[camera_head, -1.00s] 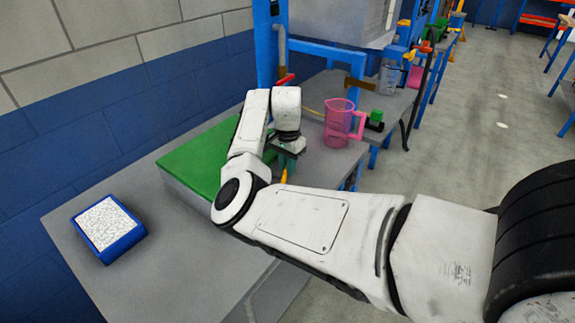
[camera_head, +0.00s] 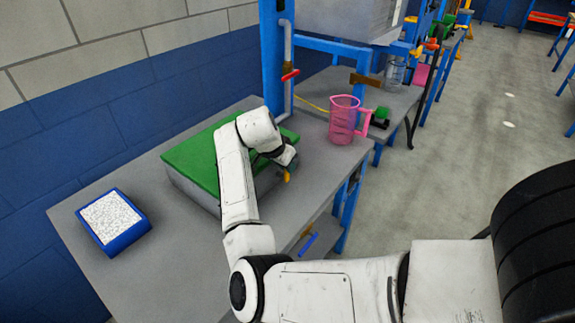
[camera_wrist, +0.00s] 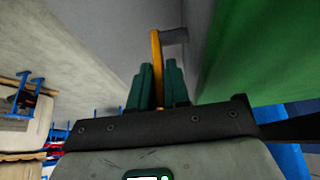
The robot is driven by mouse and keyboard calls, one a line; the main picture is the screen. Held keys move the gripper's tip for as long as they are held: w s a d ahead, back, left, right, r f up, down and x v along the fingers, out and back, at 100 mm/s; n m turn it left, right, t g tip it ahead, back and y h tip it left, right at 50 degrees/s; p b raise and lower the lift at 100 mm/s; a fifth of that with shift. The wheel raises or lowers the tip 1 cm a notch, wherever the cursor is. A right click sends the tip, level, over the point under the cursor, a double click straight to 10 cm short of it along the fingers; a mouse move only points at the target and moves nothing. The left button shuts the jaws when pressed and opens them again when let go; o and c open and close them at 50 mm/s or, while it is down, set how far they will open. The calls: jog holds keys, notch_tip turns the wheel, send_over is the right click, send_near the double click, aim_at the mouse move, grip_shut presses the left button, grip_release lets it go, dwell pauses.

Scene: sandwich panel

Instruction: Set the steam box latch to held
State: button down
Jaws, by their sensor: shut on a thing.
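The steam box is a grey box with a green lid (camera_head: 195,160), lying on the table in the head view. Its lid and grey wall also show at the right of the wrist view (camera_wrist: 250,55). The latch is a yellow-orange lever (camera_wrist: 156,45) at the box's front right side; a bit of it shows in the head view (camera_head: 287,177). My gripper (camera_wrist: 158,72) is shut on the lever, with a dark green finger on each side. The lever's tip stands up past the fingers, beside a grey bracket. In the head view my gripper (camera_head: 289,164) is mostly hidden by my wrist.
A blue tray with white speckled filling (camera_head: 140,232) sits at the table's left. A pink jug (camera_head: 343,120) stands right of the box, near the table edge. A pipe with a red-handled valve (camera_head: 290,75) rises behind. Bare table (camera_head: 165,275) lies in front of the box.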

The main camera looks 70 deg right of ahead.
dwell(0.5)
jog(key=c, duration=1.2)
grip_release()
jog(key=shift+a, duration=0.1)
jog(key=v, duration=1.1)
jog(key=shift+a+f+b, duration=0.15)
jog(key=shift+a+b, duration=0.05)
jog(key=shift+b, duration=0.2)
jog(key=shift+f+h, duration=0.15)
jog(key=shift+h, duration=0.15)
